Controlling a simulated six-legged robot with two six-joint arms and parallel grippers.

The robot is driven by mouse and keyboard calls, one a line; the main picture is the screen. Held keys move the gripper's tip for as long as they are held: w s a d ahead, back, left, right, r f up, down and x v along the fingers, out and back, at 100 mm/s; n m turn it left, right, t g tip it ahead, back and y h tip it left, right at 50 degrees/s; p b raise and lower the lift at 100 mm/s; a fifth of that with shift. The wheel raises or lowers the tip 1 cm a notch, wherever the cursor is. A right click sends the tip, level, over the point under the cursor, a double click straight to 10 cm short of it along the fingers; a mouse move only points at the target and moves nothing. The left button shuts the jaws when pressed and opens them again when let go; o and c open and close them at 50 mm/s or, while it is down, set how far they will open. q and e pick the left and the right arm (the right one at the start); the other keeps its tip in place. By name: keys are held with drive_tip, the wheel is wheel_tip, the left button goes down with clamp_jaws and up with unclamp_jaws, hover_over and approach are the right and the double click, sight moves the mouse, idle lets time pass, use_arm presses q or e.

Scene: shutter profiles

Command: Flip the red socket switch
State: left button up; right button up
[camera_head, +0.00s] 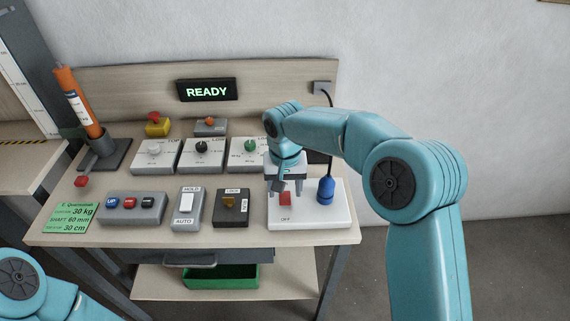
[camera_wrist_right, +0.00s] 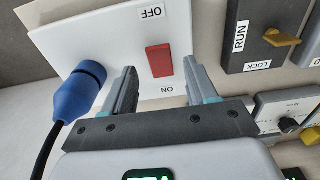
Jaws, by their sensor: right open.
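The red socket switch (camera_head: 285,198) sits on the white socket box (camera_head: 310,218) at the right end of the bench. In the right wrist view the red switch (camera_wrist_right: 159,61) lies between the OFF and ON labels on the white plate. My right gripper (camera_head: 284,186) is over the switch, its jaws apart; in the wrist view its two fingers (camera_wrist_right: 160,85) point toward the switch with nothing between them. I cannot tell whether a finger touches the switch. The left gripper is out of view; only part of my left arm shows at the lower left.
A blue plug (camera_head: 326,190) with a black cable stands in the socket box just right of the gripper. The LOCK box (camera_head: 231,215) and HOLD/AUTO switch (camera_head: 187,208) are to the left. Knob boxes (camera_head: 202,153) stand behind. A READY display (camera_head: 207,90) hangs on the back panel.

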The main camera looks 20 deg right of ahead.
sight(285, 200)
wheel_tip(285, 200, up, 14)
drive_tip(key=shift+s+r+p, duration=0.15)
drive_tip(key=shift+s+p, duration=0.05)
drive_tip(key=shift+p, duration=0.2)
drive_tip(key=shift+s, duration=0.1)
